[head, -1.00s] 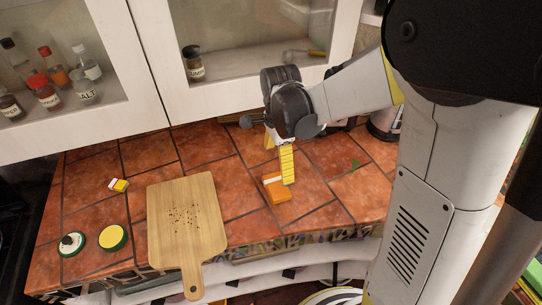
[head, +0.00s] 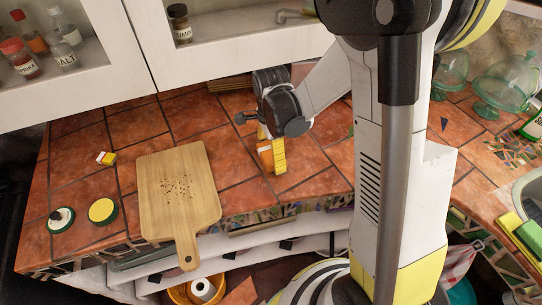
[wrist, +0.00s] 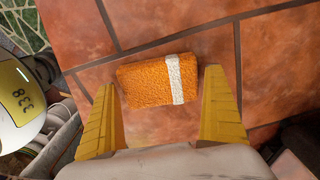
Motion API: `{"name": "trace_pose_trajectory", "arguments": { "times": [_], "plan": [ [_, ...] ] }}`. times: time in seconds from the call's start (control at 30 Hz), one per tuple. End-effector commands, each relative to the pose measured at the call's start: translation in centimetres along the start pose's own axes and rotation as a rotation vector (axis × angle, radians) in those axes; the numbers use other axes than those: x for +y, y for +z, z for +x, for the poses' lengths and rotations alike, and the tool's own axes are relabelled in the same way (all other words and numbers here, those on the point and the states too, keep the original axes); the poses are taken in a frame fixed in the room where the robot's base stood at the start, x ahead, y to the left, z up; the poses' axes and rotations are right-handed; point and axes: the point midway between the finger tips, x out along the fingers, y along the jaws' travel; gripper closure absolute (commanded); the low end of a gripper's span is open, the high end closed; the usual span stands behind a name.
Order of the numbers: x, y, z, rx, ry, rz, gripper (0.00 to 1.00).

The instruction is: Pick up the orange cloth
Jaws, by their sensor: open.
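The orange cloth (wrist: 145,82) is a small folded rectangle with a white stripe near its right end in the wrist view. It lies on the tiled counter. In the head view the cloth (head: 265,154) is partly hidden by my yellow fingers. My gripper (wrist: 160,105) is open, with one yellow finger on each side of the cloth's near edge in the wrist view. In the head view my gripper (head: 273,155) is low over the counter beside the cloth. I cannot tell whether the fingertips touch the counter.
A wooden cutting board (head: 172,212) with dark specks lies left of my gripper. White cabinets (head: 110,60) stand behind. Tiles around the cloth are clear.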

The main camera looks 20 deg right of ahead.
Motion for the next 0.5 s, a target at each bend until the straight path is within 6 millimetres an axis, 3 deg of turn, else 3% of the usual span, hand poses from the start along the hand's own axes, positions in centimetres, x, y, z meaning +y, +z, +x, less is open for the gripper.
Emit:
{"name": "trace_pose_trajectory", "arguments": {
  "times": [0.07, 0.2, 0.5],
  "plan": [
    [0.01, 0.0, -0.09, 0.0, 0.0, 0.0, 0.0],
    [0.0, 0.0, -0.1, 0.0, 0.0, 0.0, 0.39],
    [0.0, 0.0, -0.22, 0.0, 0.0, 0.0, 0.39]
  ]
}}
